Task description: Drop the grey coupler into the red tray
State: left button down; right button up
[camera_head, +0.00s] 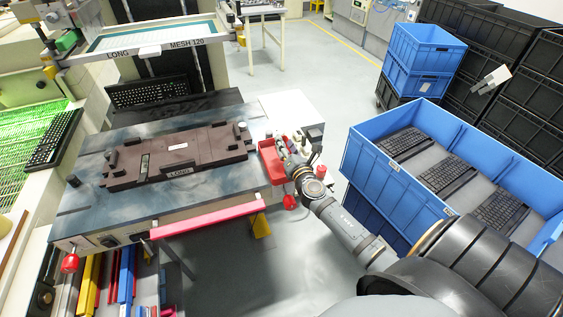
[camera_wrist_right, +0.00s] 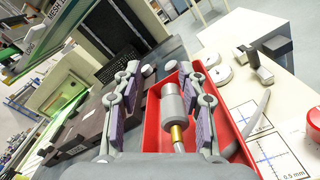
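The red tray (camera_head: 268,152) sits at the right end of the work table, and it also shows in the wrist view (camera_wrist_right: 152,130). My right gripper (camera_head: 286,150) is over the tray. In the wrist view its two fingers (camera_wrist_right: 166,75) are spread apart, with purple pads facing each other. The grey coupler (camera_wrist_right: 172,104), a cylinder with a brass-coloured end, is between the fingers and over or in the tray. Red shows between the coupler and the left finger, so it looks unheld. Whether it rests on the tray floor is hard to tell. My left gripper is not in view.
A brown fixture plate (camera_head: 180,155) marked LONG lies on the table left of the tray. A white sheet with printed crosses (camera_wrist_right: 270,150) lies beside the tray. A blue crate (camera_head: 378,172) with several keyboards stands to the right.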

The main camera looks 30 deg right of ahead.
jog(key=shift+o, duration=0.6)
jog(key=shift+s+f, duration=0.1)
jog(key=shift+s, duration=0.15)
jog(key=v, duration=1.1)
jog(key=shift+s+a, duration=0.2)
jog(key=shift+s, duration=0.05)
